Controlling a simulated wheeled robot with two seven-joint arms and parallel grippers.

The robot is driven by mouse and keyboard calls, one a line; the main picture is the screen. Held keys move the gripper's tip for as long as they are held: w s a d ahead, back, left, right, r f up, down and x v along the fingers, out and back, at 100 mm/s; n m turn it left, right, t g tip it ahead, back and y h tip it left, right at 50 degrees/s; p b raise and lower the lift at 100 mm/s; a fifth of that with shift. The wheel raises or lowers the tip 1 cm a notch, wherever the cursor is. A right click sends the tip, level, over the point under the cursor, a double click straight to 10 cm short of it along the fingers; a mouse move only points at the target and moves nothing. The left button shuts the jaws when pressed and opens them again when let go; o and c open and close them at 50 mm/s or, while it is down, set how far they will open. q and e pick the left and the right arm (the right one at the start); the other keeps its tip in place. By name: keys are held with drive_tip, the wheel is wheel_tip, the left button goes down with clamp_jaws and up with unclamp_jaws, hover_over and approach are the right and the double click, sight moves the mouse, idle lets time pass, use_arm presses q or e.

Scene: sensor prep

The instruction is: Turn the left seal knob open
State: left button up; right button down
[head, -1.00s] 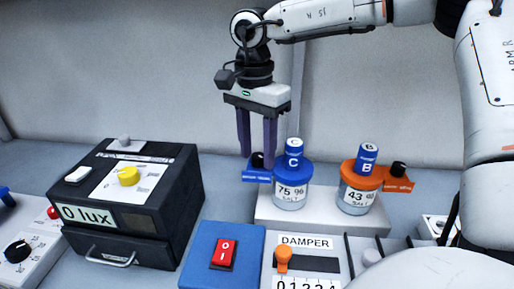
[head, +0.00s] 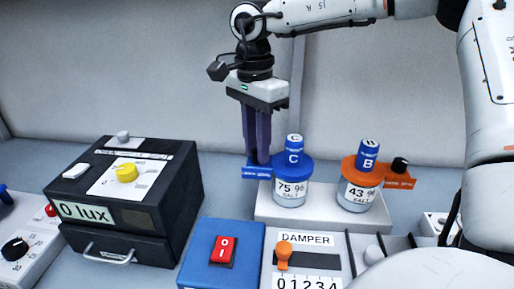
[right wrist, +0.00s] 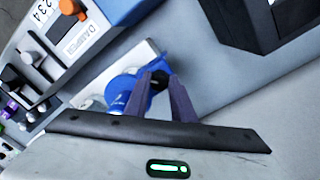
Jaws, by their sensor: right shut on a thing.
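The left seal knob is a small black knob (right wrist: 159,79) on the blue side arm (head: 257,173) of the blue-lidded jar C (head: 292,180). My right gripper (head: 258,160) points down over that arm, its two dark fingers close together around the knob. In the right wrist view the fingertips (right wrist: 161,82) are on either side of the knob. The fingers hide the knob in the head view. The jar with the orange lid, B (head: 362,183), stands to the right with its own black knob (head: 400,164) in the open. My left gripper is not in view.
Both jars stand on a white block (head: 318,217). A black lux box (head: 128,205) with a yellow knob is at left. A blue box with a red switch (head: 223,250) and a damper panel (head: 306,265) are in front.

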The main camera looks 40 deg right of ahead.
drive_tip(key=m+b, duration=0.2)
drive_tip(key=m, duration=0.2)
drive_tip(key=shift+m, duration=0.3)
drive_tip(key=m+b, duration=0.1)
drive_tip(key=m, duration=0.3)
drive_tip(key=shift+d, duration=0.1)
drive_tip(key=m+b, duration=0.1)
drive_tip(key=m, duration=0.3)
drive_tip(key=shift+m+b, duration=0.5)
drive_tip(key=shift+m, duration=1.1)
drive_tip(key=shift+w, duration=0.1)
drive_tip(key=c, duration=1.5)
unclamp_jaws()
